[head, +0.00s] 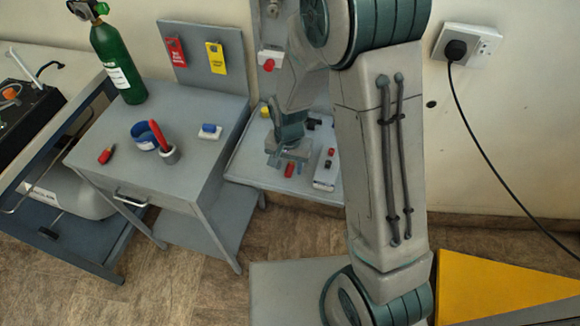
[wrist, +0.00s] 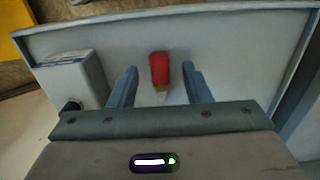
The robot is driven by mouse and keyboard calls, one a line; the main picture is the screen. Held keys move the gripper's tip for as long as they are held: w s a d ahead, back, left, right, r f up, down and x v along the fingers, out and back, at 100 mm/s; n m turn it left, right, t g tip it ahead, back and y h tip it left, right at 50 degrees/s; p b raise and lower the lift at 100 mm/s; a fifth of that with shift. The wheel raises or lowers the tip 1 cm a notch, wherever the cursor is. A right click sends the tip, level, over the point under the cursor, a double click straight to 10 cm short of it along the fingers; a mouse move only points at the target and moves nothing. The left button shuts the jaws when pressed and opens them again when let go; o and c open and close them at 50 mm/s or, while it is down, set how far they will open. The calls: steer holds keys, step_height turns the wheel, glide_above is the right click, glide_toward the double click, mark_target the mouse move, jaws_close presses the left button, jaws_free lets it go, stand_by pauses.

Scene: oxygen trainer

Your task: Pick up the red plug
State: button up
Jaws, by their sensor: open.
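The red plug (wrist: 159,69), a short red cylinder with a pale brass-coloured tip, lies on the grey tray-like surface in the wrist view. It also shows in the head view (head: 289,170), just below my gripper (head: 288,155). In the wrist view my gripper (wrist: 159,88) is open, with one blue-grey finger on each side of the plug and a gap to both. The plug's tip points toward the gripper body. I cannot tell how far the fingertips are above the surface.
A pale box (wrist: 72,82) stands left of the fingers; it also shows in the head view (head: 325,172). The grey surface (wrist: 230,45) has a raised rim. A desk (head: 130,180) to the left holds a green cylinder (head: 118,65), a blue ring (head: 144,135) and another red piece (head: 106,154).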

steer(key=shift+f, duration=0.7)
jaws_close()
steer(key=shift+r, duration=0.15)
